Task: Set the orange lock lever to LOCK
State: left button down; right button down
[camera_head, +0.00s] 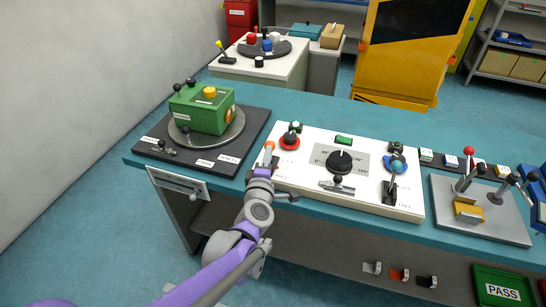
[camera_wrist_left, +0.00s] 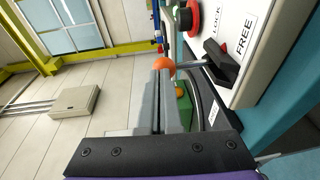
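The orange lock lever shows as an orange ball knob (camera_wrist_left: 164,63) on a thin grey rod in the left wrist view. Its rod runs right to a dark base beside the printed words LOCK and FREE. In the head view the orange knob (camera_head: 269,146) is at the left edge of the white panel. My left gripper (camera_head: 266,158) is at the knob. In the left wrist view its fingers (camera_wrist_left: 168,76) are close together, with the knob right at their tips. I cannot tell whether they touch it. Which label the lever points at is unclear. My right gripper is not in view.
The white panel (camera_head: 300,187) carries a red knob (camera_head: 290,139), a black dial (camera_head: 340,161) and more levers. A green box (camera_head: 202,110) stands on a dark plate to the left. A grey lever plate (camera_head: 480,222) lies to the right. The rear of the tabletop is clear.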

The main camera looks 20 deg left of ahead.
aim_at(272, 143)
pick_arm(q)
jog(key=w, duration=0.2)
jog(key=w+r, duration=0.1)
jog(key=shift+w+r, duration=0.1)
jog(key=shift+w, duration=1.05)
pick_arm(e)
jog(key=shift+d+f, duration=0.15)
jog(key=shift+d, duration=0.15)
pick_arm(q)
jog(key=shift+w, duration=0.1)
jog(key=shift+r, duration=0.1)
